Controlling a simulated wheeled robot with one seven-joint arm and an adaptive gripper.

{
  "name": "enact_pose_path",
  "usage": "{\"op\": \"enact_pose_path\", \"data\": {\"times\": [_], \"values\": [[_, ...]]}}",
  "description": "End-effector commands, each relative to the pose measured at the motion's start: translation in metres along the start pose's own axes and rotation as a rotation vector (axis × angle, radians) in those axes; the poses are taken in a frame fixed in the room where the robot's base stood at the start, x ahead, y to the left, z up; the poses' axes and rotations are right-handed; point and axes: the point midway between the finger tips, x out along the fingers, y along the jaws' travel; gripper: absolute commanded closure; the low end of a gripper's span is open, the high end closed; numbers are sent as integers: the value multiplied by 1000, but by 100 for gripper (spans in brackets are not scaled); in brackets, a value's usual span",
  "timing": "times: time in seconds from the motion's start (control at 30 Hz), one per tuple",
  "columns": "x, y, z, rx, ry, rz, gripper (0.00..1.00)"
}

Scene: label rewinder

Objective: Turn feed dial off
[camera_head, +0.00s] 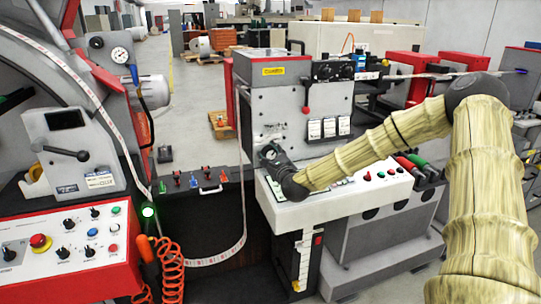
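My gripper (268,152) is small and dark at the end of my tan arm, in front of the grey upright machine (285,97) in the middle. It sits by the machine's lower left front, over the back left of a white sloped control panel (330,210). I cannot tell whether its fingers are open or whether it touches anything. No label reading "feed" is legible, so I cannot tell which control is the feed dial. Black dials (68,224) show on the red-edged panel at lower left. My wrist and forearm hide part of the white panel.
A red emergency button (40,241) and orange coiled cable (172,268) are at lower left. A paper label web (243,190) hangs left of my gripper. Open floor (195,100) lies behind.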

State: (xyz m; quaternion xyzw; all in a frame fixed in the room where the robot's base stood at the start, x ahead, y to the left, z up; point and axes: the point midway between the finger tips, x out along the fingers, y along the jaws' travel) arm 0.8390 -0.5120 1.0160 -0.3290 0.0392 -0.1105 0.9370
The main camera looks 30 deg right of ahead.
Motion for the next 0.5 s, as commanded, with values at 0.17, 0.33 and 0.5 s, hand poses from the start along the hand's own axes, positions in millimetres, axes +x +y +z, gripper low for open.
{"op": "enact_pose_path", "data": {"times": [0.17,0.33,0.5], "values": [[0,0,0,-2,0,-1,78],[0,0,0,-30,-1,-1,79],[0,0,0,-110,-2,-2,79]]}}
